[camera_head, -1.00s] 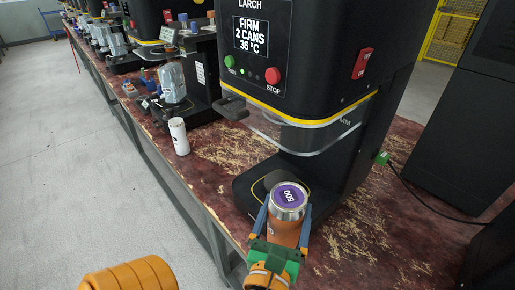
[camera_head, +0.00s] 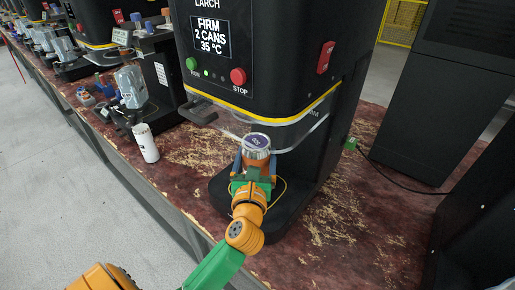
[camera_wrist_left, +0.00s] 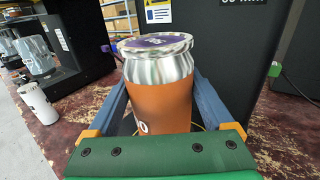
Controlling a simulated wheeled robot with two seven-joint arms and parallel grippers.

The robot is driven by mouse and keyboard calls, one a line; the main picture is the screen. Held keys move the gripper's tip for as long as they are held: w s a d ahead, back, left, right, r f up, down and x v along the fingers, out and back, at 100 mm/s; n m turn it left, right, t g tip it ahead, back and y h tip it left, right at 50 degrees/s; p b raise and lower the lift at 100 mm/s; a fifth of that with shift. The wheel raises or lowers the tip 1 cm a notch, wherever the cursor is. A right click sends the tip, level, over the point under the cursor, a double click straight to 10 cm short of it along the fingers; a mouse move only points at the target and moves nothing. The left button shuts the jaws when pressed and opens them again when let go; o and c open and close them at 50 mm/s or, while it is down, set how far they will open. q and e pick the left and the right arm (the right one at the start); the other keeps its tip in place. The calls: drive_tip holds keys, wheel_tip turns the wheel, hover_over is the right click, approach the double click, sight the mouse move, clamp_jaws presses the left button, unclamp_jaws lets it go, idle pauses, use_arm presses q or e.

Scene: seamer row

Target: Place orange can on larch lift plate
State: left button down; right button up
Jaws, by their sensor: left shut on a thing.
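The orange can (camera_head: 258,155), with a silver shoulder and a purple-labelled lid, is upright or nearly so between the blue fingers of my left gripper (camera_head: 256,163). The left wrist view shows the can (camera_wrist_left: 162,104) filling the space between both fingers. The can is over the black base (camera_head: 222,194) of the LARCH machine, just in front of its raised clear guard (camera_head: 300,128). Part of a yellow ring (camera_head: 284,187) shows on the base beside the gripper. The lift plate itself is hidden behind can and gripper; I cannot tell whether the can touches it. My right gripper is not in view.
A white can (camera_head: 146,143) stands on the worn red bench to the left. The LARCH machine's display (camera_head: 210,38) reads FIRM, 2 CANS, 35 °C, above a green and a red button. A dark cabinet (camera_head: 430,100) stands behind right.

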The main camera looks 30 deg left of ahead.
use_arm(q)
drive_tip(key=w+a, duration=0.1)
drive_tip(key=w+f, duration=0.1)
drive_tip(key=w, duration=0.1)
drive_tip(key=shift+a+f, duration=0.2)
drive_tip(key=shift+a, duration=0.2)
drive_tip(key=shift+f, duration=0.1)
unclamp_jaws()
drive_tip(key=b+v, duration=0.2)
drive_tip(key=v, duration=1)
